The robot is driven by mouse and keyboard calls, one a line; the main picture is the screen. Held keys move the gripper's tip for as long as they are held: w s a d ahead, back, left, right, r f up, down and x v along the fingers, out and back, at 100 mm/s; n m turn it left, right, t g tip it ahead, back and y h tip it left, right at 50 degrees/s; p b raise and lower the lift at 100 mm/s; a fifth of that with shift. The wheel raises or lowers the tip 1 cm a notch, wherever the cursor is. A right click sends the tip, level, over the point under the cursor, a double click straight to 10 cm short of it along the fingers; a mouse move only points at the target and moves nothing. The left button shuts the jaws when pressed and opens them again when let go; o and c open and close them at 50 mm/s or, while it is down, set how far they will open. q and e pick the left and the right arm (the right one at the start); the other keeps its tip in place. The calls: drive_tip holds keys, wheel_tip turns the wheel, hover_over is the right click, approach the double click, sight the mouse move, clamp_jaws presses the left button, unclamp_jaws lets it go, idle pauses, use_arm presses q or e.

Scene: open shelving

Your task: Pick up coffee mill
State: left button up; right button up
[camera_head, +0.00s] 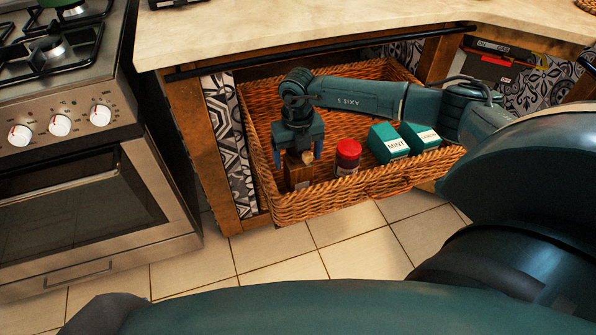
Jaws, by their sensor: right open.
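The coffee mill (297,178), a small brown wooden box with a lighter knob near its top, stands in the wicker basket (350,199) at its left front. My right gripper (298,155) points down right over the mill. Its blue fingers are apart, one on the left and one on the right of the mill's upper part. I cannot tell whether they touch it. The gripper body hides the top of the mill. My left gripper is not in view.
A red-lidded jar (347,153) stands close right of the mill. Two green boxes, one marked MINT (388,143) and another (421,137), stand farther right. The countertop (330,32) overhangs the basket's back. A stove (75,150) is at the left.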

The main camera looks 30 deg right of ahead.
drive_tip(key=shift+f, duration=0.65)
drive_tip(key=shift+c, duration=0.3)
drive_tip(key=shift+r, duration=0.1)
drive_tip(key=c, duration=1.3)
